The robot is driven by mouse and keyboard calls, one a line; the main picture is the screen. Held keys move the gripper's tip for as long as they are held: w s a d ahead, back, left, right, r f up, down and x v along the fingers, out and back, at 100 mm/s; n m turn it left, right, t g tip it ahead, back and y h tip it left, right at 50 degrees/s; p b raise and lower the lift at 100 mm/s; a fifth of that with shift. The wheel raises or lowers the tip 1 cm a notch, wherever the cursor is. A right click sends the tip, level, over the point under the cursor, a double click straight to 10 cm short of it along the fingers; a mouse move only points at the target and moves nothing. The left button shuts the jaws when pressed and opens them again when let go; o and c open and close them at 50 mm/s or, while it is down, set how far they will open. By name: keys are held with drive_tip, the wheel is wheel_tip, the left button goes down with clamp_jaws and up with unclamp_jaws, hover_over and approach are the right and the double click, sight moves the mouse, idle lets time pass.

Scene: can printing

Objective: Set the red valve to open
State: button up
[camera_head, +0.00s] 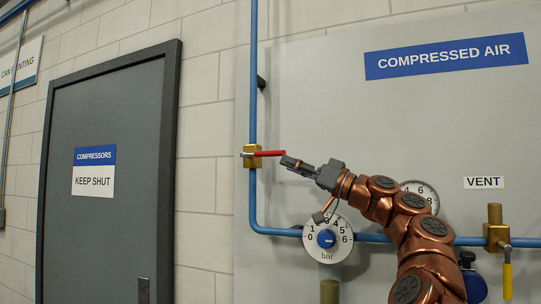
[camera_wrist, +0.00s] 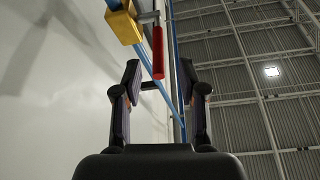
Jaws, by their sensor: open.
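The red valve handle (camera_head: 270,153) sticks out level to the right from a brass valve body (camera_head: 251,157) on the upright blue pipe, so it lies across the pipe. My gripper (camera_head: 286,161) is just right of the handle's free end, close to it; I cannot tell from this view whether they touch. In the wrist view the red handle (camera_wrist: 158,52) hangs ahead, between the lines of my two open fingers (camera_wrist: 157,80), with the brass body (camera_wrist: 124,23) beyond it. The fingers are apart and nothing is gripped.
A gauge (camera_head: 421,192) is partly behind my arm. A yellow-handled vent valve (camera_head: 507,275) is at the right. A grey door (camera_head: 110,180) is at the left.

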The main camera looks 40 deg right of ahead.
sight(270, 154)
drive_tip(key=shift+d+r+p+x, duration=0.1)
drive_tip(key=shift+p+x, duration=0.65)
drive_tip(key=shift+x, duration=1.1)
drive_tip(key=shift+d+r+p+x, duration=0.15)
drive_tip(key=shift+p+x, duration=0.55)
drive_tip(key=shift+x, duration=1.15)
drive_tip(key=shift+c, duration=0.2)
clamp_jaws()
